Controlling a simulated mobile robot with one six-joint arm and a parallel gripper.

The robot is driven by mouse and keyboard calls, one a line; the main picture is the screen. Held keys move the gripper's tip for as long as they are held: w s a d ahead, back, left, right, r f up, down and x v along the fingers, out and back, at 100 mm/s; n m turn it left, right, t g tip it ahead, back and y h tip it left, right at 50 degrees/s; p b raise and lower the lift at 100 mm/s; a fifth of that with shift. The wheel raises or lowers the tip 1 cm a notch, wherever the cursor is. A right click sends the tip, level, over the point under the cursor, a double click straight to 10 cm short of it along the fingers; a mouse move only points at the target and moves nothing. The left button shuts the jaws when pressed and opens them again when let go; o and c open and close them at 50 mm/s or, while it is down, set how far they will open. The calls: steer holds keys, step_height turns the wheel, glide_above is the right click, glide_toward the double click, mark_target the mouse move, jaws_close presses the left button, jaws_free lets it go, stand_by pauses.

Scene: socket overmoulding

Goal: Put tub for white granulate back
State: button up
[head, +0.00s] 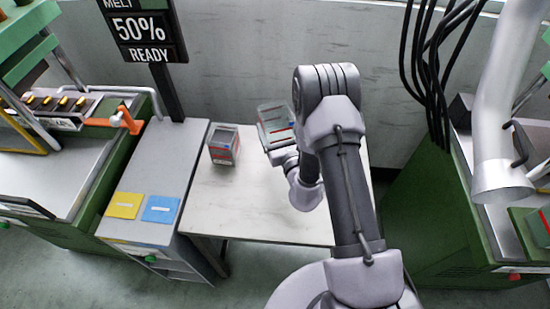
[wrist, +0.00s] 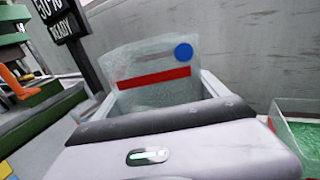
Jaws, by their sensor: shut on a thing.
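A clear tub with a red stripe and a blue dot fills the middle of the wrist view (wrist: 150,85). In the head view, this tub (head: 273,122) is up near the back edge of the white table, tilted. My gripper (wrist: 155,97) is shut on it, one finger at each side. In the head view my gripper (head: 284,156) is partly hidden behind my own arm. I cannot tell what is inside the held tub. A second clear tub with red marks (head: 223,146) stands on the table's left part.
The white table (head: 240,205) is bare in front of the tubs. A grey cabinet with a yellow card (head: 125,205) and a blue card (head: 161,209) stands left, beside a display reading 50% READY (head: 145,30). Green machines flank both sides; a wall stands behind.

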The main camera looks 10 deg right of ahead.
steer(key=shift+h, duration=0.3)
steer(key=f+b, duration=0.1)
steer(key=f, duration=0.2)
steer(key=f+b, duration=0.2)
steer(key=f, duration=0.1)
steer(key=f+b, duration=0.1)
steer(key=f, duration=0.3)
steer(key=shift+w+f, duration=0.1)
steer(key=shift+w, duration=0.15)
